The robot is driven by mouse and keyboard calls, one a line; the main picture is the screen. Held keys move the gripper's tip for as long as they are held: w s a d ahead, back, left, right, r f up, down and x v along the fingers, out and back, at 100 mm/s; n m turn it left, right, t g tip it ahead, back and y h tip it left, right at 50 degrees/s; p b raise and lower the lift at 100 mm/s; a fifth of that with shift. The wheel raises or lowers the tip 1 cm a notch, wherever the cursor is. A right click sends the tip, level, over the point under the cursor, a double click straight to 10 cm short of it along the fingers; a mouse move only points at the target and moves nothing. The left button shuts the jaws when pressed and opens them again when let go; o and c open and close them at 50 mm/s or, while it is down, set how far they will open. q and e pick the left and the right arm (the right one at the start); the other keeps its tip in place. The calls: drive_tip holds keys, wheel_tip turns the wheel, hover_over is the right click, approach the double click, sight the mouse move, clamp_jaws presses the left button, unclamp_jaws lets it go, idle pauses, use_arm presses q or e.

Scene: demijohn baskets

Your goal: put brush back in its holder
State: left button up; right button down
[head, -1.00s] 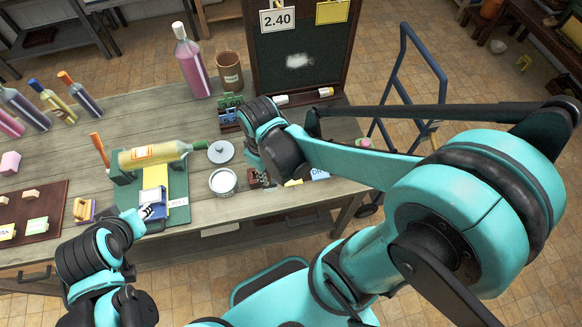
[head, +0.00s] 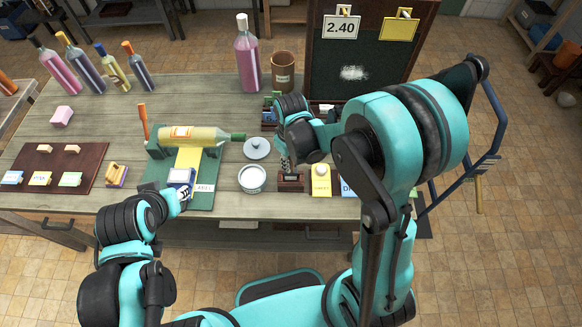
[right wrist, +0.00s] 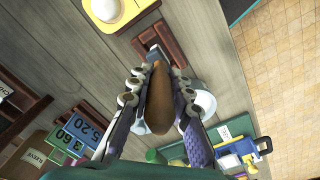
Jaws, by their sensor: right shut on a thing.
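The brush (right wrist: 158,100) shows a rounded brown wooden handle in the right wrist view. My right gripper (right wrist: 157,78) is shut on this handle, a finger on each side. Beyond the fingertips lies a reddish-brown holder (right wrist: 172,36); the brush's far end points at it, but I cannot tell whether it is inside. In the head view the holder (head: 291,184) stands near the table's front edge, just below my right gripper (head: 286,160); the brush is mostly hidden there.
A white open tin (head: 252,179) and grey lid (head: 257,148) are left of the holder. A yellowish bottle (head: 195,138) lies in a green cradle. A chalkboard (head: 375,60) and brown pot (head: 283,70) stand behind.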

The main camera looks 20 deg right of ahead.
drive_tip(key=shift+f, duration=1.35)
drive_tip(key=shift+f+b, duration=0.2)
drive_tip(key=shift+b, duration=0.25)
drive_tip(key=c, duration=1.4)
unclamp_jaws()
drive_tip(key=shift+r, duration=0.1)
